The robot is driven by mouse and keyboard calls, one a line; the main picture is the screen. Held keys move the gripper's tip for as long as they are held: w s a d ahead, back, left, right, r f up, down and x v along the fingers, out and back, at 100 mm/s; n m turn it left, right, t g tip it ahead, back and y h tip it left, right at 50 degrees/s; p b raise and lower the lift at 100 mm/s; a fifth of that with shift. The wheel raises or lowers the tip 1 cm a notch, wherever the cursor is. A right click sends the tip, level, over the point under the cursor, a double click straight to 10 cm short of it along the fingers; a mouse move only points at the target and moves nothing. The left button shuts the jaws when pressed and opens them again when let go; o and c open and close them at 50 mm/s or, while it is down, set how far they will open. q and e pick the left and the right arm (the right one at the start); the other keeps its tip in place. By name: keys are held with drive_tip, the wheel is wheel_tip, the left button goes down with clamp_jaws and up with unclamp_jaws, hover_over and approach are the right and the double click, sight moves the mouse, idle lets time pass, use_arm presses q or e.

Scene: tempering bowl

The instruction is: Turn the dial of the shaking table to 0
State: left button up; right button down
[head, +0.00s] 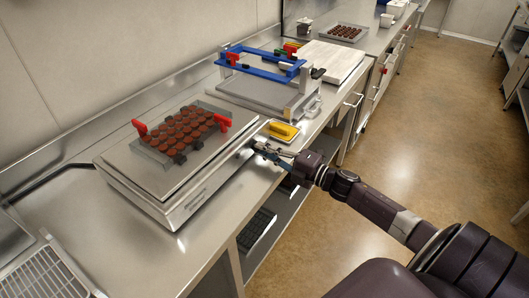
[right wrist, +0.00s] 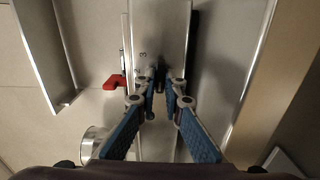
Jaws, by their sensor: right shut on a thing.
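The shaking table (head: 182,207) is a low steel box on the counter in the head view. A mould of brown chocolates (head: 186,130) sits on its top, held by red clamps (head: 222,122). My right gripper (head: 258,147) is at the right end of its front face. In the right wrist view my right gripper (right wrist: 161,80) has its blue fingers closed together against the steel panel (right wrist: 160,25), shut on the dial. The dial is mostly hidden between the fingertips, and a small mark like a 3 shows beside it. The dial's setting cannot be read. My left gripper is not in view.
A yellow-handled tool (head: 283,129) lies just behind my right gripper. A blue frame on a steel stand (head: 262,64) and a pale board (head: 325,62) stand farther back. A wire rack (head: 45,274) is at the lower left. The floor (head: 410,130) at right is clear.

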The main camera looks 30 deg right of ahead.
drive_tip(key=shift+r+n, duration=0.15)
drive_tip(key=shift+n, duration=0.15)
drive_tip(key=c, duration=2)
unclamp_jaws()
drive_tip(key=shift+a, duration=0.1)
drive_tip(key=shift+c, duration=0.2)
drive_tip(key=v, duration=1.2)
drive_tip(key=shift+w, duration=0.1)
